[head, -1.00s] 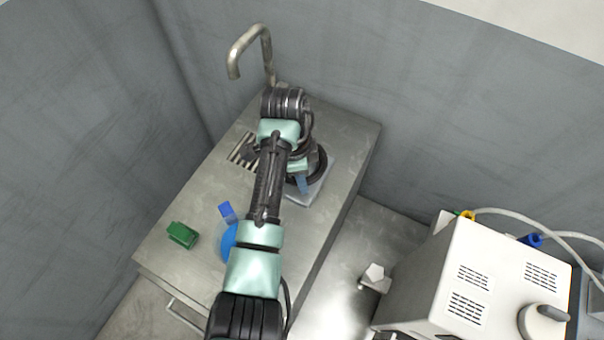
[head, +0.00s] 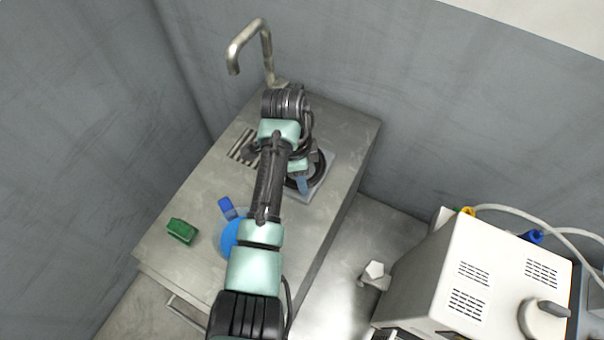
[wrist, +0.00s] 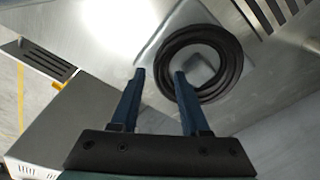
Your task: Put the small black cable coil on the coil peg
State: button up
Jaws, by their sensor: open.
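The small black cable coil (wrist: 234,62) lies as a ring on a square grey plate (wrist: 150,48) in the wrist view. The grey coil peg (wrist: 193,68) shows inside the ring, so the coil appears to be around it. In the head view the coil (head: 322,172) and plate (head: 322,187) are partly hidden by my arm. My gripper (wrist: 160,74) is open, with blue fingers. The left finger is outside the ring and the right fingertip overlaps its inner opening, with the coil's near-left side between them. I cannot tell whether the fingers touch it.
A tap (head: 265,45) rises behind the plate, near a slotted drain (head: 243,147). A green block (head: 182,231), a blue round thing (head: 228,238) and a small blue piece (head: 226,205) are on the metal counter (head: 170,265). A white machine (head: 485,270) stands at right.

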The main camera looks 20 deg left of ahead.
jog(key=shift+w, duration=0.1)
notch_tip(320, 180, up, 13)
jog(key=a+p, duration=0.1)
jog(key=p, duration=0.2)
jog(key=shift+s+a, duration=0.2)
jog(key=shift+a, duration=0.05)
